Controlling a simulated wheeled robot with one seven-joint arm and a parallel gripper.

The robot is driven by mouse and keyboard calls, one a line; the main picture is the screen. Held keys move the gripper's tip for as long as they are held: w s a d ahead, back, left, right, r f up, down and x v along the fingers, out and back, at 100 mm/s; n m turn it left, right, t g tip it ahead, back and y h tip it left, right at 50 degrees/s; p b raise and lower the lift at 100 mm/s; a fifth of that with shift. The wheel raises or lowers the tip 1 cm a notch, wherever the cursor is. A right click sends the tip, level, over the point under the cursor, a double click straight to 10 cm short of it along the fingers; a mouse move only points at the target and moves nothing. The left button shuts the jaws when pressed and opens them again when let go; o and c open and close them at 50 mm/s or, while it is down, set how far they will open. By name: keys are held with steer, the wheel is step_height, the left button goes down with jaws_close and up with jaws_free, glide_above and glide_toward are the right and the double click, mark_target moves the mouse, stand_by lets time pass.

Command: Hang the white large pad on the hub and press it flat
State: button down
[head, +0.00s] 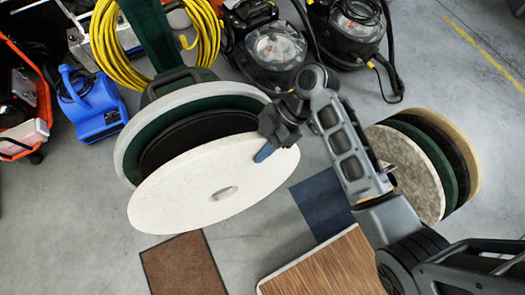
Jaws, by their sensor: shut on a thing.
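The white large pad (190,195), a round disc with a hole at its centre, is held tilted in the middle left of the head view. My gripper (266,150) is shut on its upper right rim, with a blue fingertip against the white face. Behind the pad is the floor machine's round head, with a pale grey rim (128,150), a dark green ring and a black disc (195,136). The pad covers the lower part of this head. The hub itself is hidden. A gap shows between pad and black disc at the top; lower contact cannot be told.
Several pads stand stacked at right, with a speckled one (408,170) in front. A brown mat (185,266), a navy mat (318,203) and a wood-patterned board (325,268) lie below.

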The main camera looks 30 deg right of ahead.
steer(key=shift+w+f+b, duration=0.15)
steer(key=shift+w+b, duration=0.95)
steer(key=shift+w, duration=1.2)
steer(key=shift+w+d, duration=0.1)
steer(key=shift+w, duration=0.5)
steer(key=shift+w+b, duration=0.5)
steer(key=shift+w, duration=0.05)
steer(key=shift+w+f, duration=0.1)
steer(key=shift+w, duration=0.1)
steer(key=shift+w+b, duration=0.4)
steer(key=shift+w, duration=0.3)
